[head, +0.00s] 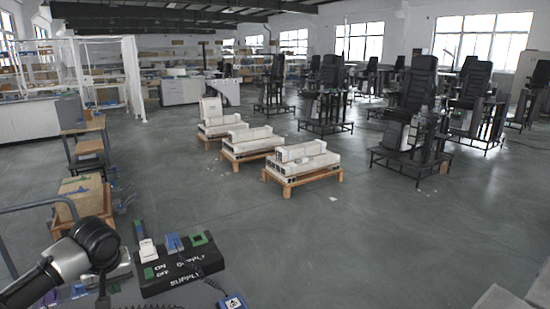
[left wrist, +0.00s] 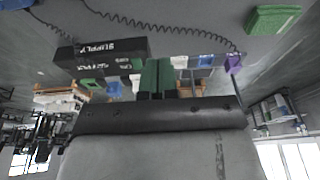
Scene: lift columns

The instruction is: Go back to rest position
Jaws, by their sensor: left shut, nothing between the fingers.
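My left arm comes in at the lower left of the head view, its dark wrist bent downward. In the left wrist view my left gripper (left wrist: 156,66) shows as two green-faced fingers side by side, shut with nothing between them. A black box (head: 182,268) lettered "ON", "OFF" and "SUPPLY" lies just right of my left arm in the head view. The box also shows in the left wrist view (left wrist: 110,47), upside down and apart from the fingers. Blue, green and white parts sit on it. My right gripper is in neither view.
A wooden box (head: 84,203) and a small wooden stand (head: 88,150) are at the left. White blocks on wooden pallets (head: 302,172) stand mid-floor. Black chairs on metal frames (head: 415,100) stand at the right. Grey floor (head: 330,240) is open at front right.

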